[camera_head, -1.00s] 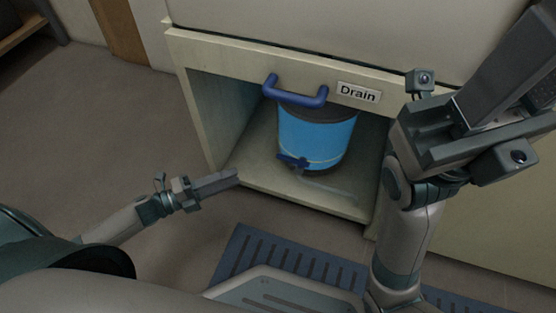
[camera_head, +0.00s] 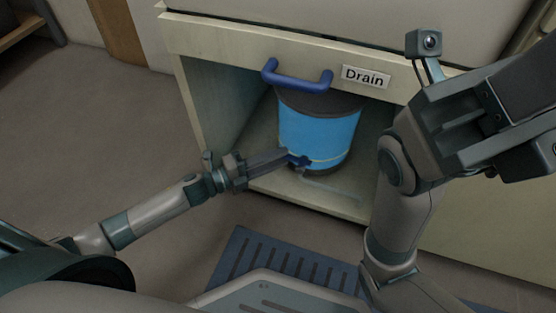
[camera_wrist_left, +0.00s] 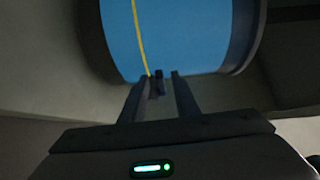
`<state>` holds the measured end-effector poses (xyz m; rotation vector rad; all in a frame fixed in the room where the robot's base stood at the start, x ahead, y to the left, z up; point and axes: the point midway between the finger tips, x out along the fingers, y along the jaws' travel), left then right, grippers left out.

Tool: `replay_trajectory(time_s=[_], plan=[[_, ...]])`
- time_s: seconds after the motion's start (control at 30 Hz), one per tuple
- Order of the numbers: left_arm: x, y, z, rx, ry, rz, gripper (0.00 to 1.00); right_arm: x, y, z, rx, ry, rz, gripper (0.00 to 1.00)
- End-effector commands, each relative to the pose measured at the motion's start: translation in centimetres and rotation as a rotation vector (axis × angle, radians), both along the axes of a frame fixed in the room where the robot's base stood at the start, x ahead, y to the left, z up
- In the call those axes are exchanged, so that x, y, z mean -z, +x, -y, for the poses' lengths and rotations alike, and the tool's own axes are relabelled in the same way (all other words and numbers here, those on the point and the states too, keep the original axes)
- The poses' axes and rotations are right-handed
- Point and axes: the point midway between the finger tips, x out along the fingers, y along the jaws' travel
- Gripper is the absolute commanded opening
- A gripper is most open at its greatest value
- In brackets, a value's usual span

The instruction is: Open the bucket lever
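The bucket (camera_head: 318,130) is blue with a dark rim and stands inside the open cabinet under the "Drain" label. A small dark blue lever (camera_head: 299,161) sits low on its front. My left gripper (camera_head: 284,156) reaches in from the left, with its fingertips at the lever. In the left wrist view the two fingers (camera_wrist_left: 160,82) are apart. The lever (camera_wrist_left: 158,80) shows between their tips, near the yellow line on the bucket (camera_wrist_left: 185,35). I cannot tell whether a finger touches it. My right gripper (camera_head: 475,135) is raised at the right, away from the bucket; its fingertips are not clear.
The cabinet (camera_head: 190,110) encloses the bucket with a side wall on the left. A blue handle (camera_head: 297,80) juts out above the bucket. A blue slatted mat (camera_head: 245,262) lies on the floor in front.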

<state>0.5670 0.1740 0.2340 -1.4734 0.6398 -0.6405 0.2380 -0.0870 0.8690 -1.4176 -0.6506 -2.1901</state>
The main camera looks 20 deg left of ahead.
Motion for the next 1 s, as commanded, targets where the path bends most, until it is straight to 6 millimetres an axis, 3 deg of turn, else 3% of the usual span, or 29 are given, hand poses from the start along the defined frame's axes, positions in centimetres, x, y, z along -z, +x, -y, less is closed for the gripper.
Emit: replay_trajectory(time_s=[0.37, 0.5, 1.0], plan=[[0.0, 0.28, 0.36, 0.0, 0.0, -0.001, 0.28, -0.2, -0.42, 0.0, -0.011, 0.009, 0.013, 0.31], [0.0, 0.28, 0.36, 0.0, -0.001, -0.001, 0.0, -0.11, -0.32, 0.0, -0.007, 0.006, 0.011, 0.31], [-0.13, 0.07, 0.12, -0.033, -0.003, -0.004, 0.0, -0.5, 0.12, -0.02, 0.011, -0.005, -0.002, 0.31]])
